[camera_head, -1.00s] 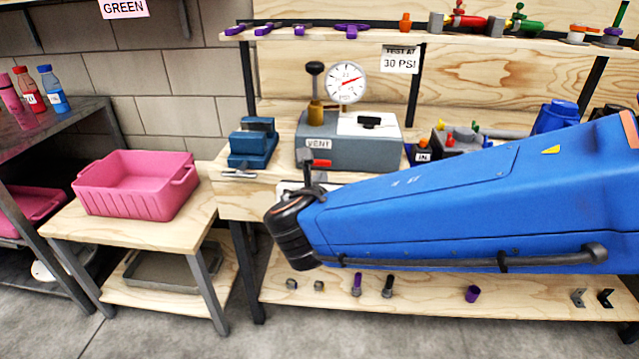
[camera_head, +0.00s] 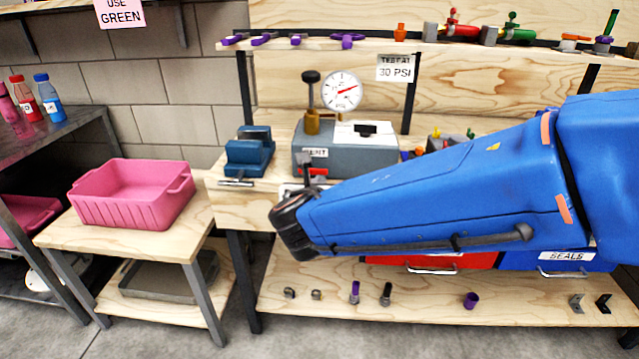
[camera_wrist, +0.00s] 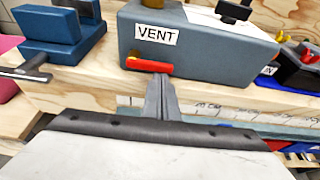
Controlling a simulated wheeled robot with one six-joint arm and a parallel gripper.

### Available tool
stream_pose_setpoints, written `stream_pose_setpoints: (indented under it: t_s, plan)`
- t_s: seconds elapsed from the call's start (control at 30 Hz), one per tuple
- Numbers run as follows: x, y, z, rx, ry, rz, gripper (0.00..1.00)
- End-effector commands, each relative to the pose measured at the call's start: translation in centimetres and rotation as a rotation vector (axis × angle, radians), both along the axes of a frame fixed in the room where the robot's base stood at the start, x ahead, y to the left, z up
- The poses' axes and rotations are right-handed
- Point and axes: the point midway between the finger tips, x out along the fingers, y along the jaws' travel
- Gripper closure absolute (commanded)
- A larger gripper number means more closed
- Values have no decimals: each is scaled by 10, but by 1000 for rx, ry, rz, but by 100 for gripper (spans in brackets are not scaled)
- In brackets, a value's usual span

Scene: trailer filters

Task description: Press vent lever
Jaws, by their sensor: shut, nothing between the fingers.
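The vent lever (camera_wrist: 149,66) is a red bar on the front of a grey test box (camera_wrist: 200,45), just below the white VENT label (camera_wrist: 156,33). It lies close to level in the wrist view. In the head view the red lever (camera_head: 317,171) is partly hidden behind my gripper (camera_head: 307,165). In the wrist view my gripper (camera_wrist: 160,80) is shut and empty, its tips just below the lever's right half. I cannot tell whether they touch it. A dial gauge (camera_head: 341,91) with a red needle stands on the box.
A blue vise (camera_head: 249,151) stands left of the box. A dark parts tray (camera_wrist: 297,70) is at its right. A pink bin (camera_head: 132,193) sits on a side table further left. The bench's front edge runs below the lever.

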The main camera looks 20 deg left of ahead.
Motion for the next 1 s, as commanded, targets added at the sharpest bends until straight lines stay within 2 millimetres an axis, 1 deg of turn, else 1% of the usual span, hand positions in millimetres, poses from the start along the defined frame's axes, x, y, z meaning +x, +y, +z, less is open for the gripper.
stream_pose_setpoints:
  t_s: [0.37, 0.57, 0.77, 1.0]
  plan:
    - [0, 0, 3, -64, -15, 1, 100]
    - [0, -1, 6, -136, -33, 0, 100]
    - [0, 0, 13, -280, -68, 1, 100]
    - [0, 1, 24, -504, -121, 0, 100]
